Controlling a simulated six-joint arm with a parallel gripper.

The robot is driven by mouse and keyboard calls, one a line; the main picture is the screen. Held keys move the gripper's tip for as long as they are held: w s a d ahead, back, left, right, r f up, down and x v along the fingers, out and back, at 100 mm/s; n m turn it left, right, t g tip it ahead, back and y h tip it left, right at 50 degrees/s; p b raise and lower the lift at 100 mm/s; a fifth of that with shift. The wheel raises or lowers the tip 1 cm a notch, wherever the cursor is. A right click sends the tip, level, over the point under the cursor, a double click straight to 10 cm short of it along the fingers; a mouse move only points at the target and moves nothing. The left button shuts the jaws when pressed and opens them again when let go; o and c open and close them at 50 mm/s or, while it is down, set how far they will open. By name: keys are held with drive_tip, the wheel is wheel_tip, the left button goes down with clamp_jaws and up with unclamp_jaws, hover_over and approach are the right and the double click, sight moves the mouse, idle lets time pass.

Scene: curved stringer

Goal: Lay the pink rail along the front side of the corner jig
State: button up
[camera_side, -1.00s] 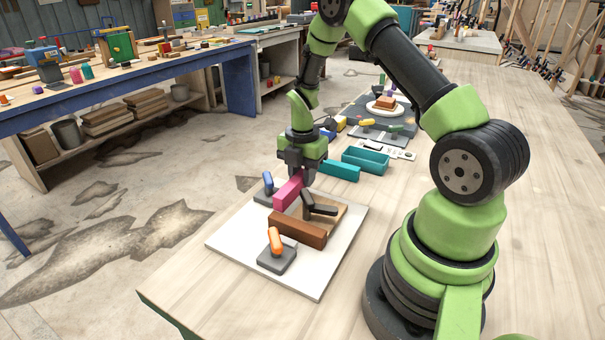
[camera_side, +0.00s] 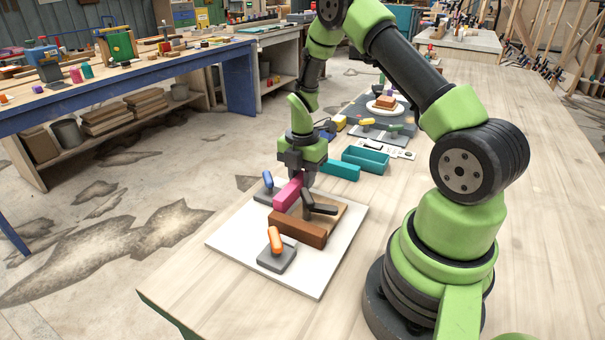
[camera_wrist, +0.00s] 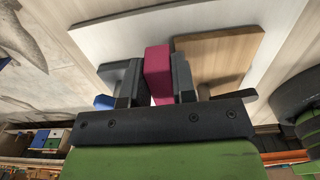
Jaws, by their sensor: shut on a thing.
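The pink rail (camera_side: 288,193) is between the fingers of my gripper (camera_side: 301,176), which is shut on it. In the wrist view the rail (camera_wrist: 157,72) sits between both fingers of the gripper (camera_wrist: 158,82). The rail is low over the white board, beside the wooden plate of the jig (camera_wrist: 215,55); I cannot tell whether it touches either. On the board (camera_side: 232,241) a brown block (camera_side: 297,229) stands along one side of the jig, with a black clamp handle (camera_side: 320,207) behind it. My gripper hides the rail's far end.
An orange-handled clamp (camera_side: 276,246) stands at the near part of the board, and a blue-handled clamp (camera_side: 267,186) stands close left of the rail. Teal bins (camera_side: 366,159) lie behind the gripper. The board's near left part is clear.

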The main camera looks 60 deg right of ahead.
sight(293, 191)
drive_tip(key=shift+f, duration=0.85)
drive_tip(key=o, duration=1)
wheel_tip(293, 191, up, 10)
drive_tip(key=shift+f, duration=0.1)
drive_tip(key=s+a+r+m+t, duration=0.1)
drive_tip(key=a+r+m+t, duration=0.1)
drive_tip(key=a+r+m, duration=0.6)
drive_tip(key=s+a+r+m+t, duration=0.1)
drive_tip(key=s+a+r+m, duration=0.2)
drive_tip(key=s+m, duration=0.1)
drive_tip(key=s+a+r+m+t+y, duration=0.1)
drive_tip(key=s+a+r+m+t, duration=0.1)
drive_tip(key=s+a+r+m, duration=0.1)
drive_tip(key=s+a+r+m+t+y, duration=0.1)
drive_tip(key=s+a+r+m+t, duration=0.1)
drive_tip(key=s+a+r+m, duration=0.2)
drive_tip(key=shift+s+r+m, duration=0.25)
drive_tip(key=shift+s+m, duration=0.5)
drive_tip(key=shift+m, duration=0.05)
drive_tip(key=shift+s+r+m, duration=0.2)
drive_tip(key=shift+s+m, duration=0.55)
drive_tip(key=shift+m, duration=0.05)
